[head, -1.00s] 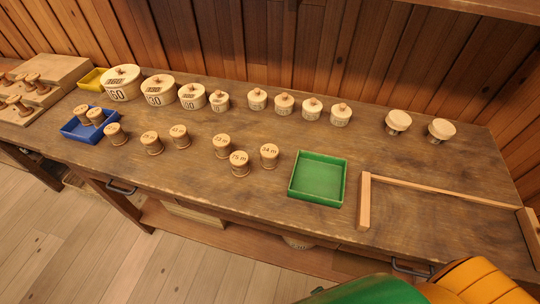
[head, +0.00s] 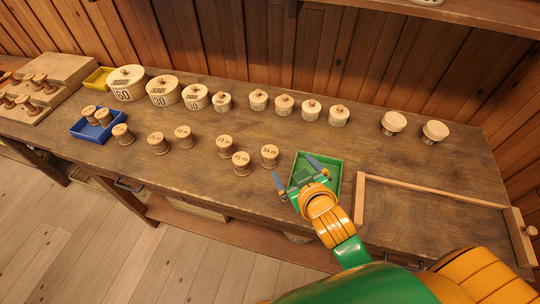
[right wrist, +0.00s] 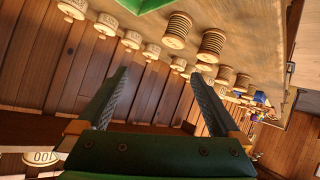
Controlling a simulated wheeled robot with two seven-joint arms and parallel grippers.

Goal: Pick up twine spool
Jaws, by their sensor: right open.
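Several twine spools with pale round tops stand on the wooden bench. One marked 34 m (head: 270,155) is closest to my right gripper (head: 294,172); one marked 75 m (head: 241,162) and another spool (head: 224,144) stand to its left. Three more, such as this spool (head: 158,143), stand further left. My right gripper is open and empty, above the green tray (head: 333,182), to the right of the nearest spools and apart from them. The right wrist view shows its two fingers (right wrist: 158,95) spread, with wound spools (right wrist: 177,30) beyond. My left gripper is out of view.
Lidded canisters (head: 163,91) line the back of the bench. A blue tray (head: 93,132) with two spools and a yellow tray (head: 98,79) are at left. A wooden frame (head: 430,188) and two knob-like pieces (head: 394,123) are at right.

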